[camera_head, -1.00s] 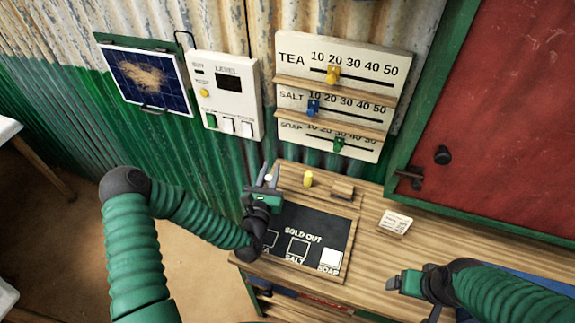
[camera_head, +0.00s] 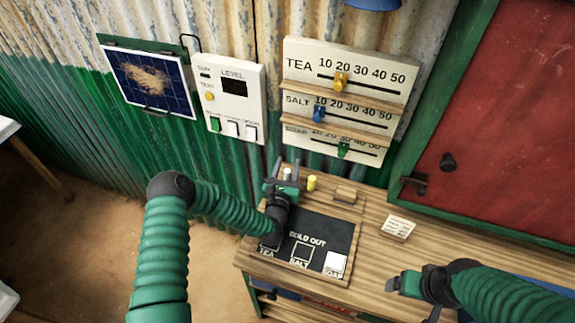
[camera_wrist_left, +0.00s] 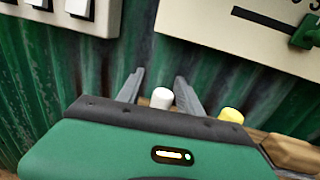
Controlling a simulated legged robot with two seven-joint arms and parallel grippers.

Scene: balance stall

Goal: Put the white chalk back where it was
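The white chalk (camera_head: 287,174) is a short pale stick, upright, at the back edge of the dark board, left of the yellow chalk (camera_head: 312,183). My left gripper (camera_head: 284,167) is around it, with a finger on each side. In the left wrist view the white chalk (camera_wrist_left: 162,98) shows a gap to each finger, so the gripper (camera_wrist_left: 160,82) looks open. The chalk's foot is hidden behind the gripper body. The SOLD OUT board (camera_head: 322,234) has a white SOAP square. My right gripper (camera_head: 392,285) is low over the counter; its opening is unclear.
A wooden block (camera_head: 346,194) lies right of the yellow chalk. A small card (camera_head: 398,228) stands on the counter. The price slider panel (camera_head: 345,100) and switch box (camera_head: 232,100) are on the wall behind. The counter's right part is largely clear.

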